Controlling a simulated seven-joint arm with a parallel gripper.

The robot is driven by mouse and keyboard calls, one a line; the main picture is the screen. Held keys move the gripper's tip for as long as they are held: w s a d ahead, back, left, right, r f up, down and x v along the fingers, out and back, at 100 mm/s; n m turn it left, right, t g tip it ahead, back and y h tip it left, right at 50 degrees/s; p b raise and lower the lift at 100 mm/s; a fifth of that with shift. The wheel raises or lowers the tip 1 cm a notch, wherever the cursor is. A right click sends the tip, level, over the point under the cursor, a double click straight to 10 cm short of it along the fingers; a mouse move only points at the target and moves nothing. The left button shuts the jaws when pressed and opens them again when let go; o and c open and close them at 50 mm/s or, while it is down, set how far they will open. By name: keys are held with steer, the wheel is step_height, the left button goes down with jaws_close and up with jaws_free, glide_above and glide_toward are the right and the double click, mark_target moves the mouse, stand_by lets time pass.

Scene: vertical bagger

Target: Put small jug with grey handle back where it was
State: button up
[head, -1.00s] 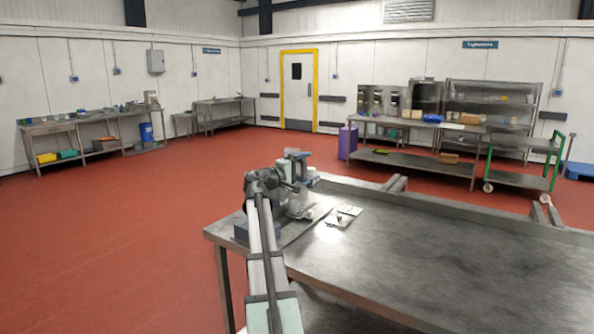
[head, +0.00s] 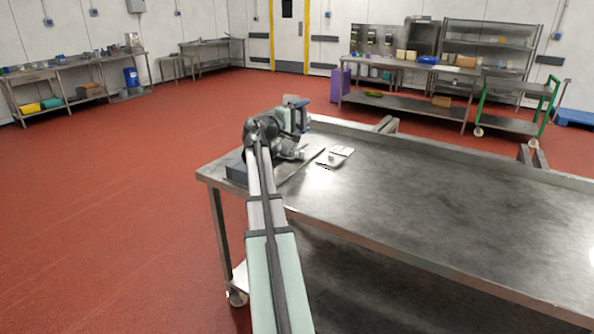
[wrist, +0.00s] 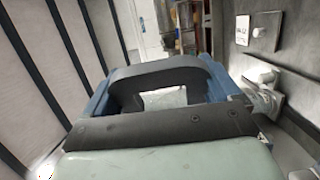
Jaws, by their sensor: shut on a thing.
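My gripper (head: 298,104) is at the far left end of the steel table, above its surface. In the wrist view, a dark grey arch (wrist: 165,70) spans between blue side parts ahead of my pale green hand. A small pale piece (wrist: 165,98) shows inside the arch. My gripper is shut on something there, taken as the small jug. Its body and grey handle cannot be told apart clearly from the gripper parts. In the head view the held thing is too small and too covered by my arm to make out.
The steel table (head: 430,205) is mostly bare, with a raised back edge. A flat plate with pale pieces (head: 335,155) lies on it, right of my gripper. Benches and shelves with several items stand far behind. A purple bin (head: 340,85) stands on the red floor.

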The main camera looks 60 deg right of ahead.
step_height(320, 180, down, 8)
steer(key=s, duration=0.2)
steer(key=shift+s, duration=0.25)
steer(key=f, duration=0.1)
steer(key=s+a+f, duration=0.1)
steer(key=f, duration=0.2)
steer(key=shift+s+a+f, duration=0.3)
steer(key=shift+s+f, duration=0.05)
steer(key=shift+s, duration=0.05)
steer(key=shift+t, duration=0.7)
steer(key=shift+w+a+f, duration=0.15)
steer(key=shift+f, duration=2.2)
steer(key=shift+w+a+f, duration=0.1)
steer(key=shift+w+f, duration=0.05)
steer(key=shift+f, duration=2.15)
steer(key=shift+f, duration=0.15)
steer(key=o, duration=1.1)
